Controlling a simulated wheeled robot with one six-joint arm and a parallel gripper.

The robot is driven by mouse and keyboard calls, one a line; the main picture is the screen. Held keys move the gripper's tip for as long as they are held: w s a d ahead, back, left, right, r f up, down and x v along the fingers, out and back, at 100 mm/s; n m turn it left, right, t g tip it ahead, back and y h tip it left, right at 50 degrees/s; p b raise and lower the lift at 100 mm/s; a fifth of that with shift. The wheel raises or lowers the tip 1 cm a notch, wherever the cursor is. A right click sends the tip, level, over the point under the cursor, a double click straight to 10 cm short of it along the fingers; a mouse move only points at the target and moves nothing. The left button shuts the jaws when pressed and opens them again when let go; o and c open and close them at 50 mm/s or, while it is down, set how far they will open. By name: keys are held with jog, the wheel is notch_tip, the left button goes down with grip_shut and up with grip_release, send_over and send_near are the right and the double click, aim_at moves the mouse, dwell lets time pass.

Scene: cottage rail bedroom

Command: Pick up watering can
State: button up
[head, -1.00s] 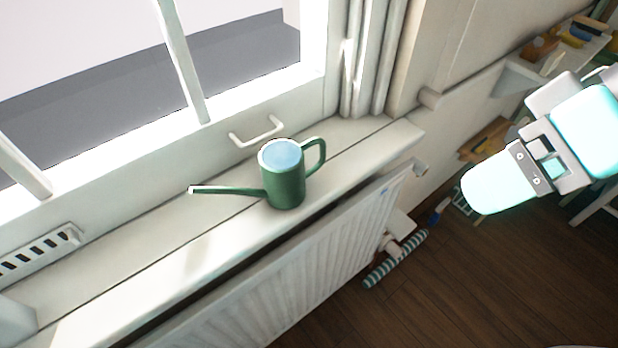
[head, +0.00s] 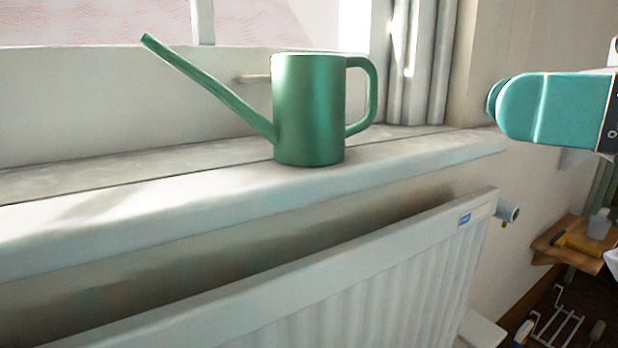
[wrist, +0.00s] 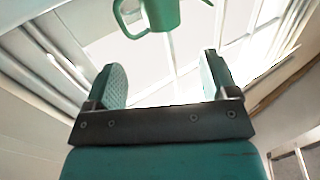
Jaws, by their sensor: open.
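The green watering can (head: 309,110) stands upright on the white window sill (head: 200,205). Its long spout points up and left, and its loop handle is on the right. The can also shows at the top of the wrist view (wrist: 162,13), beyond the fingertips and partly cut off by the frame edge. My gripper (wrist: 160,85) is open in the wrist view, with nothing between its two fingers. The can is apart from the fingers.
A white radiator (head: 380,285) runs below the sill. The window frame and its handle (head: 254,78) are behind the can, and a gathered curtain (head: 420,60) hangs to its right. A wooden shelf (head: 570,243) with small items is at lower right. The sill left of the can is clear.

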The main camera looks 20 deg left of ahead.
jog(key=p, duration=1)
send_near(311, 92)
jog(key=w+a, duration=0.2)
jog(key=a, duration=0.1)
jog(key=w+a, duration=0.1)
jog(key=shift+w+a+f, duration=0.2)
jog(key=shift+w+f, duration=0.05)
jog(key=shift+w, duration=0.15)
jog(key=a, duration=0.3)
jog(key=w+a+p, duration=0.1)
jog(key=a, duration=0.2)
jog(key=shift+w+a+p, duration=0.2)
jog(key=shift+a+p, duration=0.05)
jog(key=shift+p, duration=0.05)
jog(key=c, duration=0.8)
notch_tip(311, 92, up, 20)
jog(key=p, duration=0.5)
jog(key=shift+p, duration=0.35)
